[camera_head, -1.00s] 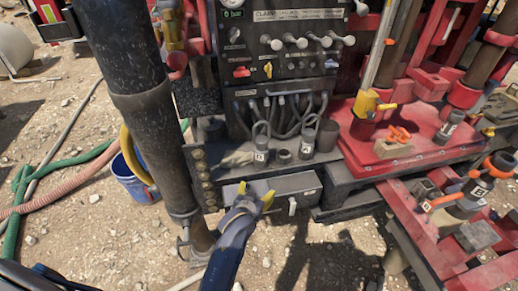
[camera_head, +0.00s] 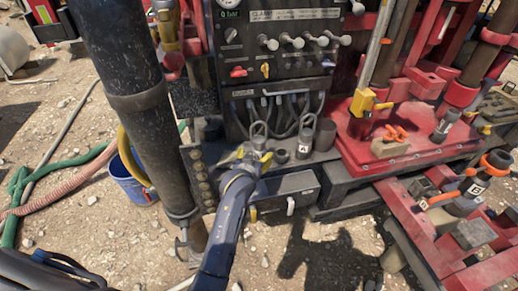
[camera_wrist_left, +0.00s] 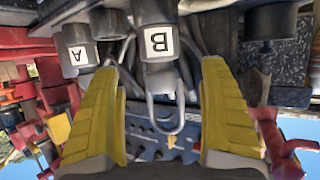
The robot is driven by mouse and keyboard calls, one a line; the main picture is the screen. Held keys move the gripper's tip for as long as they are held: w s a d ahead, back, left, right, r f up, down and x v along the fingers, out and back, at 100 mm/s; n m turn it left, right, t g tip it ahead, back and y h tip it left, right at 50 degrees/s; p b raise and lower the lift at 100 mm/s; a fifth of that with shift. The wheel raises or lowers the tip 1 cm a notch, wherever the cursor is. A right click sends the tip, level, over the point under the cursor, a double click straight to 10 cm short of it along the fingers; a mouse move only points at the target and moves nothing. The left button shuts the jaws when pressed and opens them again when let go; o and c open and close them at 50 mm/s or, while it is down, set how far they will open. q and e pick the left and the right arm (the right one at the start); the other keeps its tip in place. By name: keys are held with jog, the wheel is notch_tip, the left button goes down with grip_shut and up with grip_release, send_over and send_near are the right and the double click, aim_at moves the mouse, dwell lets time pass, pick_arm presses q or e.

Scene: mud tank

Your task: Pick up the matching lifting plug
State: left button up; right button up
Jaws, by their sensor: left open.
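A grey lifting plug labelled B, with a wire loop handle (camera_head: 259,141), stands on the shelf below the control panel. Its lower body is hidden behind my left gripper (camera_head: 253,158). The left wrist view shows plug B (camera_wrist_left: 157,42) upside down in the picture, its loop between my open yellow fingers (camera_wrist_left: 160,75). I cannot tell whether they touch it. A second plug, labelled A (camera_head: 306,136), stands to its right; it also shows in the left wrist view (camera_wrist_left: 79,48). My right gripper is not in view.
A short dark cylinder (camera_head: 281,156) sits between the plugs. A thick dark post (camera_head: 118,110) rises on the left. A grey drawer box (camera_head: 292,192) is below the shelf. The red platform (camera_head: 345,125) and a red rack (camera_head: 425,235) with labelled parts are on the right.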

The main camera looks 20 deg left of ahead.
aim_at(258, 150)
pick_arm(q)
jog(key=shift+x, duration=3.8)
jog(key=shift+c, duration=0.5)
jog(key=c, duration=1.5)
jog(key=shift+w+r, duration=0.1)
jog(key=shift+r, duration=0.1)
jog(key=shift+c, duration=0.4)
